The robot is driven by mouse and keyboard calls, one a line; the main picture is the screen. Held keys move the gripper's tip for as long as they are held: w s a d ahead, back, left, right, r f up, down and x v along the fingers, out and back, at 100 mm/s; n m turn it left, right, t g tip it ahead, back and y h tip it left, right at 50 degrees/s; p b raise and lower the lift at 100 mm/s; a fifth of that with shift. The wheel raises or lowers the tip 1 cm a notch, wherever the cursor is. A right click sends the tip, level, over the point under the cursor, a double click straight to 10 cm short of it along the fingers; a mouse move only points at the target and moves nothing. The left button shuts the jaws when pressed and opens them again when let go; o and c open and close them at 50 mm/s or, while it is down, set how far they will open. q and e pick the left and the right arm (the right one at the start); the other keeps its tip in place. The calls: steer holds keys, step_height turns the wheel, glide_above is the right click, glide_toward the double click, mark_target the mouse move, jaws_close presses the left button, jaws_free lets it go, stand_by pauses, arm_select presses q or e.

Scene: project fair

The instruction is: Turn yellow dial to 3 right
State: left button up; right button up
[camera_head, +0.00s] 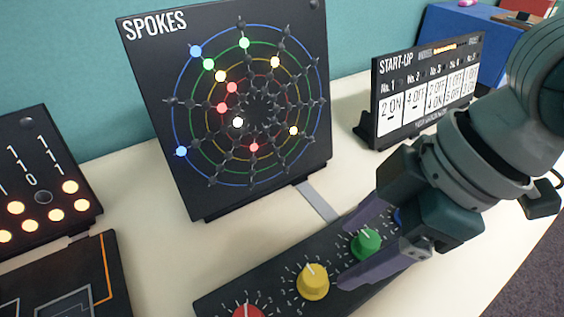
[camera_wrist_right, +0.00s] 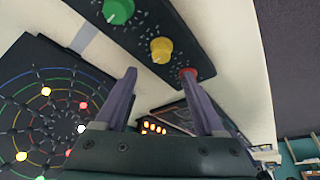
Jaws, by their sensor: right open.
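The yellow dial (camera_head: 313,282) sits on a dark sloping dial panel (camera_head: 262,292), between a green dial (camera_head: 366,243) and a red dial (camera_head: 247,312). Its white pointer line points up and slightly left in the head view; I cannot read its number. My right gripper (camera_head: 345,253) is open and empty above the panel, its purple fingers spread near the green and yellow dials. In the right wrist view the yellow dial (camera_wrist_right: 162,50) shows beyond and between the fingertips (camera_wrist_right: 163,82), apart from them. A blue dial (camera_head: 398,216) is mostly hidden behind the gripper. My left gripper is not seen.
An upright black SPOKES board (camera_head: 190,185) with coloured rings and lit points stands behind the panel. A START-UP board (camera_head: 428,88) stands right, partly behind my arm. A lit black board (camera_head: 45,180) stands left. Pale table (camera_head: 150,270) is bare between them.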

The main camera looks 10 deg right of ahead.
mark_target(316, 275)
steer(key=b+x, duration=0.1)
steer(key=x, duration=0.7)
steer(key=shift+s+a+f+b, duration=0.1)
steer(key=shift+f+b, duration=0.25)
steer(key=shift+b, duration=0.05)
steer(key=c, duration=0.3)
jaws_close()
